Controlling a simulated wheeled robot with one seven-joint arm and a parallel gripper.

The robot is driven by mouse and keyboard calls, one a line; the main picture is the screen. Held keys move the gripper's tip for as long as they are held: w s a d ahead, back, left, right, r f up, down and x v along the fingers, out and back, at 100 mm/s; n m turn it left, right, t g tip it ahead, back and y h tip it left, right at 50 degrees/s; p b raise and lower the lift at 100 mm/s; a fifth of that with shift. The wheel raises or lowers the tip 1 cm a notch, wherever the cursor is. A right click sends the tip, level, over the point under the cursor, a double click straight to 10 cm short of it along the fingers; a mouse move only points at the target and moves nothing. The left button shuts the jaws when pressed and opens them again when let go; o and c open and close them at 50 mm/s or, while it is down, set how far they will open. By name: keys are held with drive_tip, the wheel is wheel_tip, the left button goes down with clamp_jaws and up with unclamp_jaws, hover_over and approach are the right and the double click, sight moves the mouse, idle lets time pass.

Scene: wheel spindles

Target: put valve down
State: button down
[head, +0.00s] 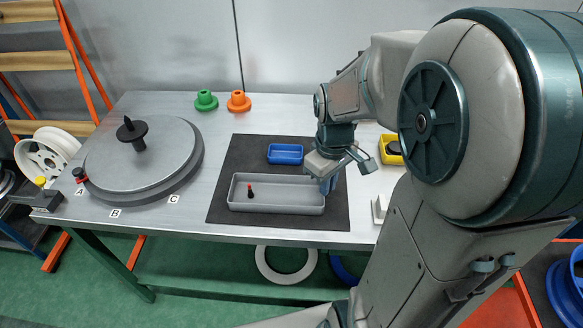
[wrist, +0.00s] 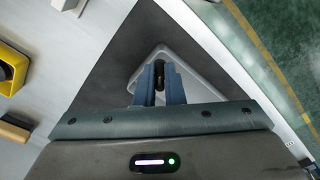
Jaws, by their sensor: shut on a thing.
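My gripper (head: 328,182) is over the right end of the long grey tray (head: 275,209) on the dark mat. In the wrist view my gripper (wrist: 160,90) points down, with its two blue-grey fingers shut on a small dark valve (wrist: 159,72). The tray (wrist: 190,72) shows behind the fingers. Whether the held valve touches the tray floor cannot be told. In the head view the held valve is hidden by the fingers. Another small valve (head: 250,190), black with a red part, stands in the left part of the tray.
A blue bin (head: 285,153) sits behind the tray; a yellow bin (head: 391,150) is to the right. A round grey turntable (head: 140,168) with a black knob fills the left. Green (head: 206,101) and orange (head: 239,102) pieces stand at the back. The tray's middle is free.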

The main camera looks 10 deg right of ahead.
drive_tip(key=w+a+f, duration=0.1)
drive_tip(key=w, duration=0.1)
drive_tip(key=w+a+f, duration=0.1)
drive_tip(key=w, duration=0.1)
drive_tip(key=w+a+f, duration=0.1)
drive_tip(key=w+f, duration=0.1)
drive_tip(key=shift+a+f, duration=0.1)
drive_tip(key=shift+a, duration=0.1)
drive_tip(key=shift+f, duration=1.95)
drive_tip(key=shift+f, duration=0.15)
drive_tip(key=c, duration=1.5)
unclamp_jaws()
